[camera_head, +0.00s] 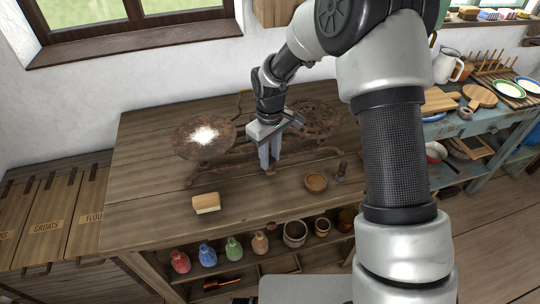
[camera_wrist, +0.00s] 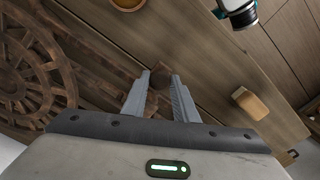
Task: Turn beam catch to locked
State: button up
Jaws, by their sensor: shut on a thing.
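A rusty iron balance scale stands on the wooden counter, with a left pan (camera_head: 190,143) and an openwork right pan (camera_head: 322,118). The small brown beam catch (camera_wrist: 160,76) sits low at the front middle of the scale. My gripper (camera_head: 269,168) points down there. In the wrist view my gripper (camera_wrist: 160,84) has its two fingers on either side of the catch, shut on it. The fingers hide most of the catch in the head view, and I cannot tell its exact turn. A white patch, powder or glare, shows on the left pan.
A pale-sided wooden block (camera_head: 206,203) lies front left of the scale. A small wooden bowl (camera_head: 316,182) and a small dark upright piece (camera_head: 341,170) stand to the right. The counter's left end is clear.

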aim_at(270, 160)
dwell(0.4)
jog(key=o, duration=1.1)
jog(key=shift+c, duration=0.2)
notch_tip(270, 160, up, 18)
jog(key=p, duration=0.1)
jog(key=shift+f+p, duration=0.25)
jog(key=shift+p, duration=0.05)
jog(key=shift+c, duration=0.2)
